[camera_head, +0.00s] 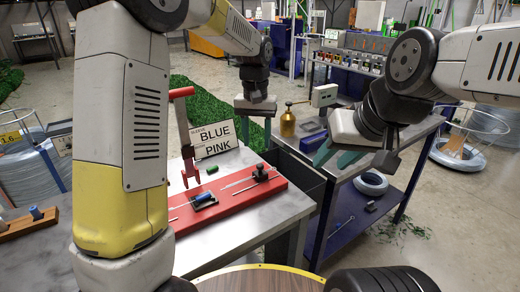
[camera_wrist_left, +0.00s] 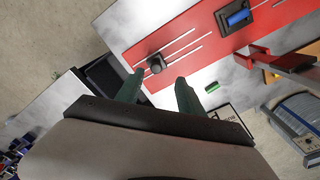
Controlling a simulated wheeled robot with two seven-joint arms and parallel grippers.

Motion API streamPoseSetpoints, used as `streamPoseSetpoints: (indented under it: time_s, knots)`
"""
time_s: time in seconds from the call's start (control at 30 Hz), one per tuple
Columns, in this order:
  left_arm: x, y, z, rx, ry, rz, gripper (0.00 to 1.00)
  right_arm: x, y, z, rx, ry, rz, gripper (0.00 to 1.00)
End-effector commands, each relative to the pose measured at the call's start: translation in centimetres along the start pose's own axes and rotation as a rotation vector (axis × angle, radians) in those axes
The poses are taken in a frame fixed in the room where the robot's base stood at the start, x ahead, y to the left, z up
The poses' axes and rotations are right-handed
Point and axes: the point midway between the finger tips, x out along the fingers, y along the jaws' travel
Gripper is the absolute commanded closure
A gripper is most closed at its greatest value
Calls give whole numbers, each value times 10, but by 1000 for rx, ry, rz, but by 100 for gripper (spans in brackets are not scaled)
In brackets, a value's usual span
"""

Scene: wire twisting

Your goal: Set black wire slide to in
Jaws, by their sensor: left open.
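A red board (camera_head: 232,206) with thin slots lies on the metal table. A slide with a black knob (camera_head: 260,172) stands toward its right end; the knob also shows in the left wrist view (camera_wrist_left: 156,64). A black holder with a blue piece (camera_head: 204,198) sits further left on the board. My left gripper (camera_head: 256,134) is open and empty above the table's far right side. In the wrist view its two green fingers point toward the black knob, which is apart from them. My right gripper (camera_head: 337,156) seems open and empty, over the bench at right.
A red toggle clamp (camera_head: 186,135) rises at the board's back left. A sign reading BLUE PINK (camera_head: 214,139) stands behind the board. A small green piece (camera_head: 212,169) lies near the clamp. A brass bottle (camera_head: 287,123) stands on the right bench. A dark bin (camera_head: 296,173) is between table and bench.

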Motion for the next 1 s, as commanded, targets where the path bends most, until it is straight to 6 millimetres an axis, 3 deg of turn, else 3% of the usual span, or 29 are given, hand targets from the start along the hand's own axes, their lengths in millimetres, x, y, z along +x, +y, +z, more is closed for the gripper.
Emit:
streamPoseSetpoints:
  time_s: [0.27,0.6,1.0]
  knots:
    - [27,8,-9,6,-29,-14,55,0,0,0,0,0,0,63]
    - [79,7,-8,5,-29,-14,55,0,0,0,0,0,0,63]
    - [92,7,-8,5,-26,-14,55,0,0,0,0,0,0,63]
